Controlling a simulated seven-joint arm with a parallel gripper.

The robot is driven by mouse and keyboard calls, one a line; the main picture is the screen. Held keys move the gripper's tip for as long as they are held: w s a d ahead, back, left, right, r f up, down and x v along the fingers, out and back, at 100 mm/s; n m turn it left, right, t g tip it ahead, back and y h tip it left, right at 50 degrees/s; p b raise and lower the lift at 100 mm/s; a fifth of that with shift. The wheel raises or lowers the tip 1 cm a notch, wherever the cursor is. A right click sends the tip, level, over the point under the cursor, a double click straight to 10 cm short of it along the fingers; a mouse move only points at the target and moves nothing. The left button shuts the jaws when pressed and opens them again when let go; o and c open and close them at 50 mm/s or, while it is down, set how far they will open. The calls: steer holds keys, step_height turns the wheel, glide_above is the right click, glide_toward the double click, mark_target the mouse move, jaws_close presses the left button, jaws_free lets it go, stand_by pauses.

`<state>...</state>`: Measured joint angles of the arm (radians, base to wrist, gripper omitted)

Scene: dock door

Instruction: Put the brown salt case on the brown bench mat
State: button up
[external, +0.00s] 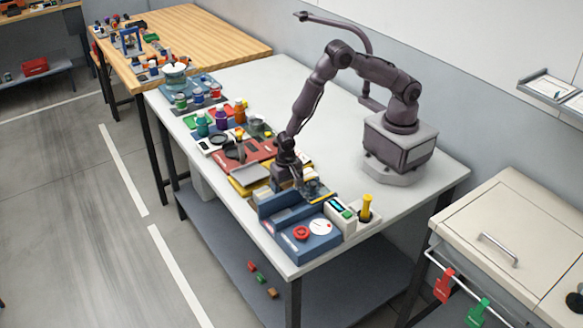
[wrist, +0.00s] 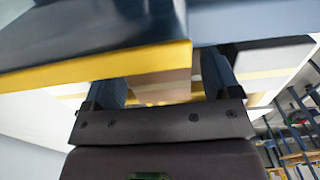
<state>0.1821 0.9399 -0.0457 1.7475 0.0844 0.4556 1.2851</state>
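My gripper (external: 292,188) points down at the near side of the white table, close behind a blue box. In the wrist view my gripper (wrist: 165,82) has its two dark blue fingers spread apart. A tan-brown surface shows between them, with a pale gap beside the right finger; I cannot tell what it belongs to. A small brown block (external: 272,293) lies on the lower shelf beside a green and a red block; I cannot tell whether it is the salt case. A reddish-brown mat or tray (external: 262,150) lies on the table behind my gripper, partly covered by dark items.
A blue box (external: 308,245) with a red ring and a white dial stands at the table's near corner, beside a pale device (external: 340,214) and a yellow cylinder (external: 366,206). A yellow-edged dark panel (wrist: 100,60) crosses close over the fingers. The table's right side is clear.

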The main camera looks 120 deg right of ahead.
step_height(320, 180, up, 13)
step_height(320, 180, up, 14)
steer(key=n+t, duration=0.2)
steer(key=n, duration=0.5)
glide_above(287, 183)
steer(key=s+a, duration=0.5)
steer(key=s, duration=0.2)
steer(key=s+a+r+n+t, duration=0.1)
steer(key=s+a+r+n, duration=0.1)
steer(key=s+n, duration=0.3)
steer(key=s+a+r+n+t, duration=0.1)
steer(key=s+r+n+t, duration=0.1)
steer(key=s+r+n, duration=0.2)
steer(key=s+n, duration=0.2)
steer(key=s, duration=0.2)
steer(key=shift+s+a+r+t, duration=0.15)
steer(key=shift+s+a+t, duration=0.15)
steer(key=shift+s+a, duration=0.1)
